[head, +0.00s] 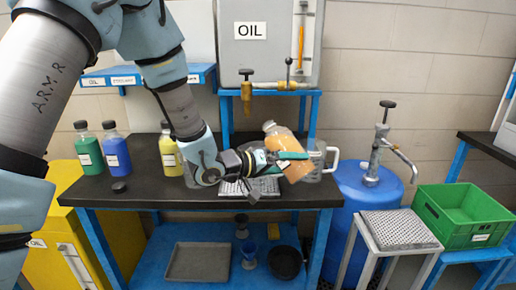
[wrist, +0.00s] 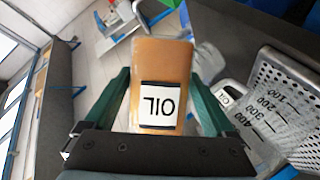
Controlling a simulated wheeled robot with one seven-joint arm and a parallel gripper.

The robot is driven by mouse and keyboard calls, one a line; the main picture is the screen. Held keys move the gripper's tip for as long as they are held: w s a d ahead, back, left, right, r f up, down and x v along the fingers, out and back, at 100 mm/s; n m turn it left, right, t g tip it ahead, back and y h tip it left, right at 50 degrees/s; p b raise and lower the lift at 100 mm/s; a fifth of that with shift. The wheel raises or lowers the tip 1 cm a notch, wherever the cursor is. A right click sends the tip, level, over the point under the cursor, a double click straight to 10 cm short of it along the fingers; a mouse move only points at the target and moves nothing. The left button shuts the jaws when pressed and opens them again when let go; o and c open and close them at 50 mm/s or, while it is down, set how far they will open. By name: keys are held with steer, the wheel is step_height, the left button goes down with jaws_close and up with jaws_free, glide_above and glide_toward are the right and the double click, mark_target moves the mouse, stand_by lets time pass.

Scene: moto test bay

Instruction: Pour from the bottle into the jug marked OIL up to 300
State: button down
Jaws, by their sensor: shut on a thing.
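My gripper (head: 288,157) is shut on a clear bottle of orange-brown liquid (head: 296,170). In the head view the bottle is tilted, its neck up and to the left, above the bench. In the wrist view the bottle (wrist: 163,60) sits between the green fingers, with its OIL label upside down. A clear jug (head: 318,165) with a handle stands behind the bottle, partly hidden by it. In the wrist view the jug (wrist: 240,122) shows an OIL label and marks from 100 to 400. I see no coloured liquid in it. No stream shows.
Green (head: 88,150), blue (head: 116,151) and yellow (head: 168,150) bottles stand on the dark bench (head: 140,197). A black cap (head: 119,187) lies near its front. A perforated tray (head: 262,187) is under my gripper. An OIL tank (head: 262,50) with a tap (head: 247,95) rises behind.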

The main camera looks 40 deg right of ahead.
mark_target(286, 150)
steer(key=shift+s+n, duration=0.3)
stand_by(0.5)
steer(key=shift+s+r+n+g+h, duration=0.1)
steer(key=shift+s+n+g+h, duration=0.25)
steer(key=shift+n+g, duration=0.25)
stand_by(0.9)
steer(key=shift+s+d+r+n+h+p, duration=0.1)
steer(key=shift+s+r+n+h+p, duration=0.15)
steer(key=shift+r+n+p, duration=0.6)
stand_by(0.6)
steer(key=shift+w+r+n+g+h+p, duration=0.15)
steer(key=shift+w+r+n+p, duration=0.1)
steer(key=shift+r+n+p, duration=0.3)
steer(key=shift+w+r+n+g+h+p, duration=0.15)
steer(key=shift+w+r+n+p, duration=0.15)
steer(key=shift+r+p, duration=0.25)
stand_by(3.2)
